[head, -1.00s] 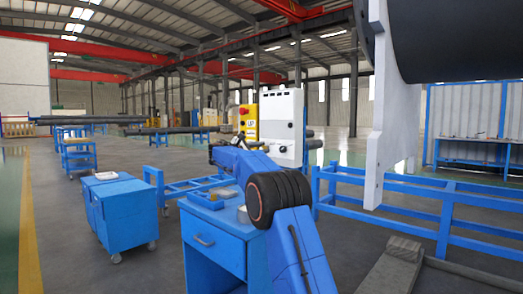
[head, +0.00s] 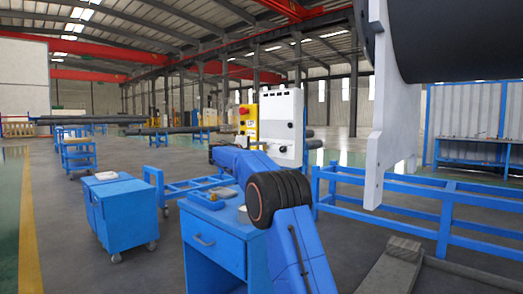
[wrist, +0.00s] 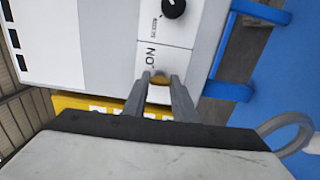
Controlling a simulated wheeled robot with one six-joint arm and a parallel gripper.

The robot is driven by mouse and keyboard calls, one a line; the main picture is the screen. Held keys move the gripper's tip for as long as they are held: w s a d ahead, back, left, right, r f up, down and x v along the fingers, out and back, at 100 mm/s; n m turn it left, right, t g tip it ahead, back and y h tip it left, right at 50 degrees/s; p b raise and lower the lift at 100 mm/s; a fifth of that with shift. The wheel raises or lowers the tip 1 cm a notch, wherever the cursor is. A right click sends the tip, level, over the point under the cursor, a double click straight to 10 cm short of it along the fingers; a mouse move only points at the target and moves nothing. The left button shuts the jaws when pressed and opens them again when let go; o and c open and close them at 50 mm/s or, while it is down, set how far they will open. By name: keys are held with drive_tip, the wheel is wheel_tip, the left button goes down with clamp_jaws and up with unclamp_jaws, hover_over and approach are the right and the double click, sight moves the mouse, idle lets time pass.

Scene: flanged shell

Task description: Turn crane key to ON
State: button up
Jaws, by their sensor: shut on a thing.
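The white control box (head: 281,127) stands upright beyond my arm in the head view. Its pale panel (wrist: 172,61) fills the upper middle of the wrist view, with the word ON on it. My gripper (wrist: 160,80) is at this panel, its two fingertips just below the ON lettering. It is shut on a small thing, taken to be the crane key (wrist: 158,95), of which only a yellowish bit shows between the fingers. The rest of the key is hidden, so its turn angle cannot be told.
A black knob (wrist: 173,8) sits on the panel above the ON label. A yellow box (head: 247,122) is beside the white one. A blue cabinet (head: 213,242) stands under my arm. Blue rails (head: 400,187) and a large dark cylinder (head: 455,40) are at right.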

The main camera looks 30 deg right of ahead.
drive_tip(key=m, duration=0.8)
drive_tip(key=shift+f+m, duration=0.15)
drive_tip(key=shift+m, duration=0.25)
idle(0.4)
drive_tip(key=o, duration=1)
drive_tip(key=shift+o, duration=0.2)
drive_tip(key=shift+a, duration=0.1)
drive_tip(key=v, duration=1.7)
drive_tip(key=shift+a, duration=0.15)
drive_tip(key=shift+s, duration=0.1)
